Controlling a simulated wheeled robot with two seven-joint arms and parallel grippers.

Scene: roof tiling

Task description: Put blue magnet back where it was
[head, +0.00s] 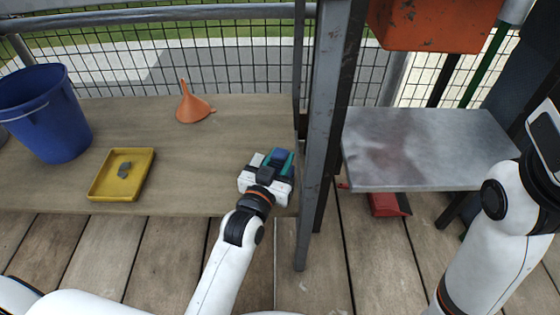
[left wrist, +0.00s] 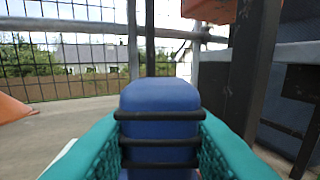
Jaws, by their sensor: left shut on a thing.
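My left gripper (head: 279,162) is at the right end of the wooden table, beside the grey metal post. Its teal fingers are shut on the blue magnet (head: 279,154). In the left wrist view the blue magnet (left wrist: 160,105) stands between the two teal fingers, with dark bands across its face. Its lower part is hidden, and I cannot tell whether it touches the table. My right arm shows at the right edge of the head view, but its gripper is not in view.
The wooden table (head: 215,140) holds a blue bucket (head: 45,115), a yellow tray (head: 122,174) with small grey pieces, and an orange funnel (head: 192,104). A grey metal post (head: 325,120) stands right of my gripper, then a metal shelf (head: 430,150). The table's middle is clear.

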